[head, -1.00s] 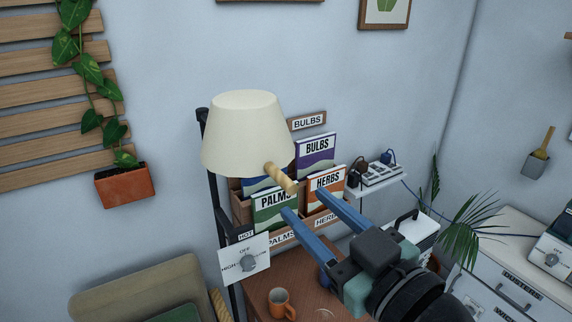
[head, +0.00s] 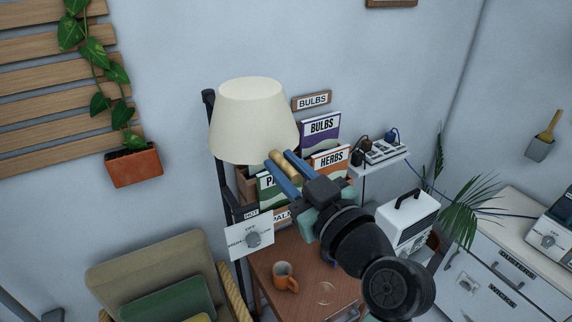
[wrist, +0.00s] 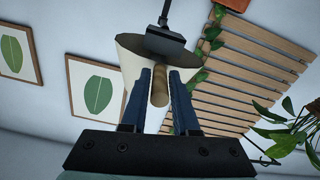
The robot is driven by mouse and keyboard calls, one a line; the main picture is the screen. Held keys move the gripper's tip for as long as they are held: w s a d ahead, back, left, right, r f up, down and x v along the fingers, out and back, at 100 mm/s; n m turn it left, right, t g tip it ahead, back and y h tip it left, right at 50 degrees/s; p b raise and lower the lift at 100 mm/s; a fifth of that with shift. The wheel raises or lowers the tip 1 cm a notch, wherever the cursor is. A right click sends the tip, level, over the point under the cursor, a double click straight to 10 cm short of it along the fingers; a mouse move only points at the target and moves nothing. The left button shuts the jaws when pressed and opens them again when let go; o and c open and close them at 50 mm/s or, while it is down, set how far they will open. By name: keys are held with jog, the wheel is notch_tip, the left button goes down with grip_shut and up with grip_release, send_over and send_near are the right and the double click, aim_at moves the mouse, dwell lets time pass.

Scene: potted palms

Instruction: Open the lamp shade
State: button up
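The cream lamp shade (head: 250,115) hangs from a black stand (head: 210,140) at the centre left. A short wooden handle (head: 283,167) sticks out from its lower right side. My gripper (head: 279,158) reaches up to the handle with its blue fingers apart. In the wrist view the handle (wrist: 160,88) lies between the two fingers (wrist: 160,78), with a narrow gap on each side. The shade (wrist: 130,52) shows behind them, partly hidden by the fingers and a dark part.
Below is a wooden table with an orange mug (head: 283,277). A rack of seed packets (head: 322,130) stands behind my gripper. A dial card (head: 250,238) hangs below the shade. A padded chair (head: 155,270) is at lower left; a white heater-like box (head: 405,222) stands right.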

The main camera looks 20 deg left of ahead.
grip_shut()
dwell(1.1)
